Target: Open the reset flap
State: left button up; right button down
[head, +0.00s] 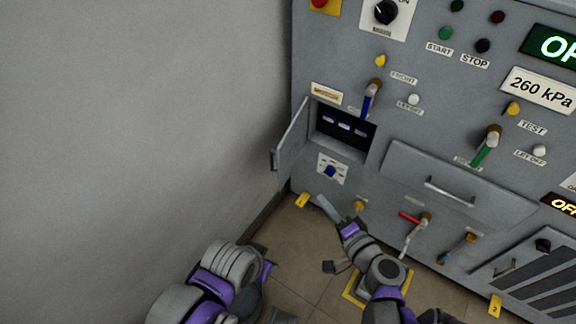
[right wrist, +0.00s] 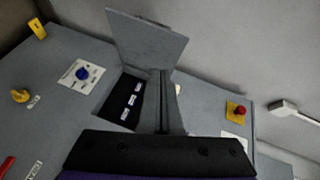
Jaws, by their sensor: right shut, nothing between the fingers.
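The reset flap (head: 290,138) is a grey door at the left end of the panel. It stands swung out from its left edge, with a small handle at its outer edge. The dark recess (head: 350,140) behind it is exposed and shows several blue-and-white parts. The flap (right wrist: 148,48) and recess (right wrist: 112,112) also show in the right wrist view. My right gripper (head: 324,201) is shut and empty, below the flap and recess in the head view. Its fingers (right wrist: 162,76) overlap the flap's edge in the wrist view; contact cannot be told. My left gripper is not seen, only its arm.
A blue knob (head: 330,171) sits below the recess, and a blue-handled lever (head: 369,99) to its upper right. A drawer front (head: 455,181) with a handle is at right. Red (head: 411,218) and blue levers are lower down. A plain wall (head: 140,110) closes the left side.

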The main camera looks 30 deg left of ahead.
jog(key=w+a+f+m+t+y, duration=0.1)
jog(key=w+a+f+m+t, duration=0.1)
jog(key=a+m, duration=0.1)
jog(key=b, duration=0.1)
send_near(282, 156)
jog(key=w, duration=0.4)
jog(key=a+b, duration=0.1)
jog(key=a, duration=0.2)
jog(key=shift+s+a, duration=0.1)
jog(key=shift+a, duration=0.65)
jog(key=shift+r, duration=0.1)
